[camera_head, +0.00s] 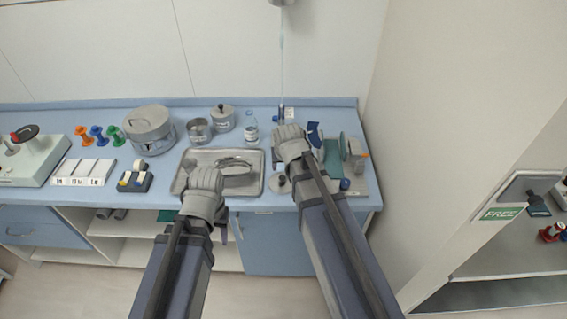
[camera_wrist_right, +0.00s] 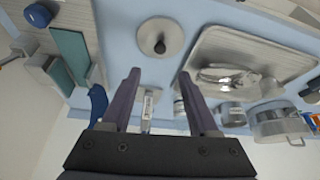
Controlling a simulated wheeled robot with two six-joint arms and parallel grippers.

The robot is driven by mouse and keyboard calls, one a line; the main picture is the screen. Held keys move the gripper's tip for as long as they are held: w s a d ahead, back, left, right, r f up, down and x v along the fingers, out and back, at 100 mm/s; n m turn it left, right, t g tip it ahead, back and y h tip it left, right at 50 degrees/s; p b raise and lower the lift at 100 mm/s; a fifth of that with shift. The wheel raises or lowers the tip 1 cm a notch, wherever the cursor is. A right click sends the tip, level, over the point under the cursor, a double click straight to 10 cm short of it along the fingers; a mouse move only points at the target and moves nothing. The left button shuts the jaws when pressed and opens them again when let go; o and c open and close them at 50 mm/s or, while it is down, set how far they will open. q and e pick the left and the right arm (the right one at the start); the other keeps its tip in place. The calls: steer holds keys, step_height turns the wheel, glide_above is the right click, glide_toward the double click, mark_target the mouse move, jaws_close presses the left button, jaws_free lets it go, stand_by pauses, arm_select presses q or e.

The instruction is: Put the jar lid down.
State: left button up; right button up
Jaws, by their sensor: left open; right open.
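The jar lid, a round grey metal disc with a dark knob, lies flat on the blue counter; the right wrist view shows it whole (camera_wrist_right: 160,37), and the head view shows it (camera_head: 279,184) just right of the metal tray (camera_head: 258,186). My right gripper (camera_head: 290,135) is above the counter beyond the lid; in its wrist view the two fingers (camera_wrist_right: 160,92) are apart with nothing held, and the lid lies clear of them. My left gripper (camera_head: 204,172) is open over the left part of the tray. Its fingertips are hard to make out.
Curved metal instruments (camera_head: 235,162) lie in the tray. Behind it stand an open metal cup (camera_head: 198,131), a lidded canister (camera_head: 222,118) and a small bottle (camera_head: 251,131). A large pot (camera_head: 149,130) stands left. A board with green and blue items (camera_head: 334,160) is at right.

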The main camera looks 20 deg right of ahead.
steer(key=s+a+f+n+g, duration=0.1)
steer(key=s+a+n+g, duration=0.1)
steer(key=s+a, duration=0.4)
steer(key=s+a+f+n+g, duration=0.1)
steer(key=s+a+n+g, duration=0.2)
steer(key=s, duration=0.9)
steer(key=a, duration=0.3)
steer(key=shift+s+a+n, duration=0.25)
steer(key=shift+s+n, duration=0.05)
steer(key=shift+s, duration=0.05)
step_height(320, 180, down, 2)
steer(key=b, duration=0.2)
steer(key=shift+f+b, duration=0.2)
steer(key=shift+b, duration=0.1)
